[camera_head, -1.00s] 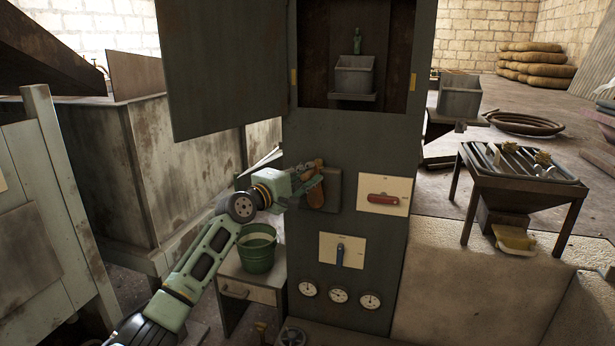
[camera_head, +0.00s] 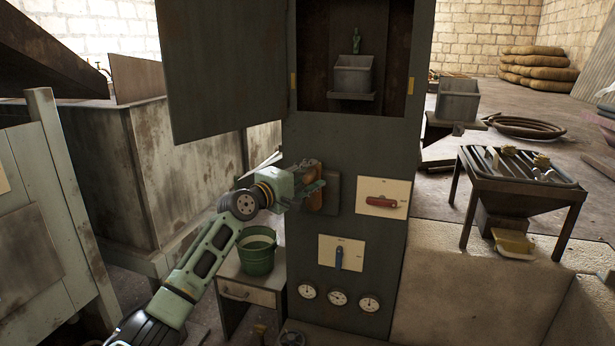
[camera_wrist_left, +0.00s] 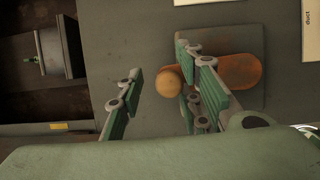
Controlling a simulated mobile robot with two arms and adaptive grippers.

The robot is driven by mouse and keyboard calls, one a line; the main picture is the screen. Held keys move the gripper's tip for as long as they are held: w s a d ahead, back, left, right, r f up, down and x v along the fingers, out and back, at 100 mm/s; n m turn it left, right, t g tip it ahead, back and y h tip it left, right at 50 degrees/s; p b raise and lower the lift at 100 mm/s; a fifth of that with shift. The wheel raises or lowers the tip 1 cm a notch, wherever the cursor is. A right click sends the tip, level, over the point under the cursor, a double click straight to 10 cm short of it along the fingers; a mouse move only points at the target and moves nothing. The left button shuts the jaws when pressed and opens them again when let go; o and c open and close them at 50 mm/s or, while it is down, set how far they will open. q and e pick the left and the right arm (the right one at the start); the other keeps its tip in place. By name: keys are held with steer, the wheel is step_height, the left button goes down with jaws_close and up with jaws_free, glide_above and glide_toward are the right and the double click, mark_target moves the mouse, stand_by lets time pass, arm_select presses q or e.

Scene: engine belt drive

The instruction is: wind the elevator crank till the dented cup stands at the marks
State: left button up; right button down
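The elevator crank (camera_head: 314,201), orange-brown, sits on a dark square plate on the front of the grey-green elevator trunk (camera_head: 388,118). My left gripper (camera_head: 307,188) is at the crank. In the left wrist view its fingers (camera_wrist_left: 160,88) are spread, with the crank's round knob (camera_wrist_left: 168,80) showing between them. The right-hand finger overlaps the crank arm (camera_wrist_left: 240,72); whether it touches is unclear. A grey cup (camera_head: 353,78) stands upright in the trunk's opening; no dent is clear at this size. Yellow marks (camera_head: 294,78) flank the opening at about the cup's height. My right gripper is out of view.
An open door panel (camera_head: 215,70) hangs left of the opening. A green bucket (camera_head: 257,256) stands on a small cabinet under my arm.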

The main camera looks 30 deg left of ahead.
arm_select(q)
steer(key=shift+d+f, duration=0.15)
steer(key=shift+f, duration=0.05)
steer(key=shift+s+f, duration=0.1)
steer(key=shift+s, duration=0.1)
steer(key=s+a, duration=0.2)
steer(key=s, duration=0.9)
steer(key=shift+s, duration=0.25)
